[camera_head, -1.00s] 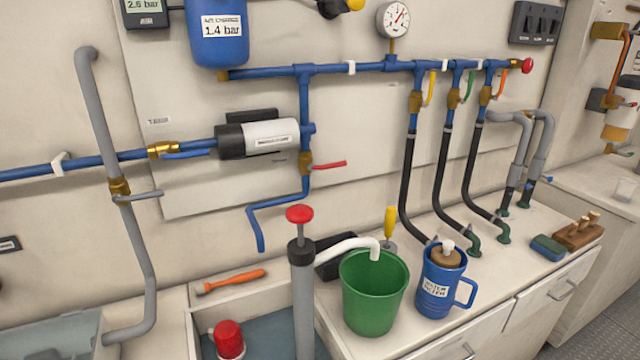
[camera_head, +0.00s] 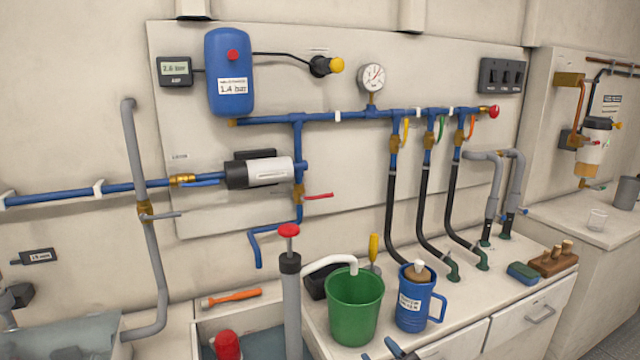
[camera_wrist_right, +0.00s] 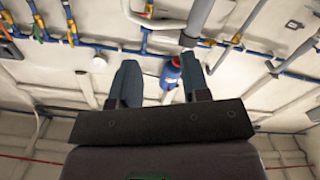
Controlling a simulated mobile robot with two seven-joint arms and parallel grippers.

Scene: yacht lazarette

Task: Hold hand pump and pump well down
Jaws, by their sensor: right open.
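The hand pump (camera_head: 291,300) is a grey upright cylinder with a dark collar and a red knob (camera_head: 288,231) on top. A white spout (camera_head: 330,262) runs from it to the green bucket (camera_head: 353,312). The pump stands at the recessed well (camera_head: 262,322) in the counter; its lower end is cut off by the frame. My right gripper (camera_head: 390,352) just shows at the bottom edge of the head view, to the right of the pump and apart from it. In the right wrist view the gripper (camera_wrist_right: 160,88) is open and empty. My left gripper is not in view.
A red-capped item (camera_head: 227,346) sits in the well, left of the pump. An orange-handled tool (camera_head: 232,297) lies behind the well. A blue jug (camera_head: 413,300) stands right of the bucket. Hoses (camera_head: 425,190) and blue pipes (camera_head: 340,117) line the back wall.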

